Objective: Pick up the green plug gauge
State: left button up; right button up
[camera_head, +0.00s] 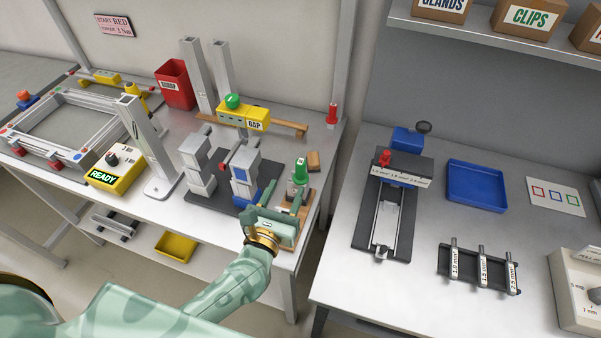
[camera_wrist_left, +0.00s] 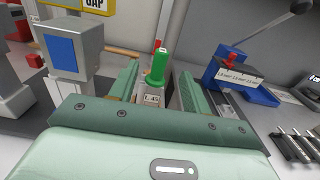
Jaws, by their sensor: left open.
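The green plug gauge (camera_head: 300,172) stands upright at the front right corner of the left table, on a small block labelled "1.45". In the left wrist view the green plug gauge (camera_wrist_left: 158,66) rises between the two fingers, near the middle of the gap, with a small red part behind its top. My left gripper (camera_head: 284,202) is open, just in front of and around the gauge's base. In the left wrist view my left gripper (camera_wrist_left: 157,84) shows both pale green fingers apart, with visible space beside the gauge. The gauge's lower end is hidden. My right gripper is not in view.
A grey clamp fixture (camera_head: 241,170) stands close to the left of the gripper. A yellow "GAP" bar (camera_head: 243,116) lies behind it. A small brown block (camera_head: 314,161) is beyond the gauge. A gap separates this table from the right bench (camera_head: 337,262).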

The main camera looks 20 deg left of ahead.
aim_at(302, 159)
pick_arm(q)
jog(key=w, duration=0.7)
jog(key=shift+d, duration=0.15)
jog(key=w, duration=0.5)
jog(key=shift+d+f, duration=0.2)
jog(key=shift+d, duration=0.1)
jog(key=shift+s, duration=0.1)
grip_shut()
jog(key=shift+r, duration=0.15)
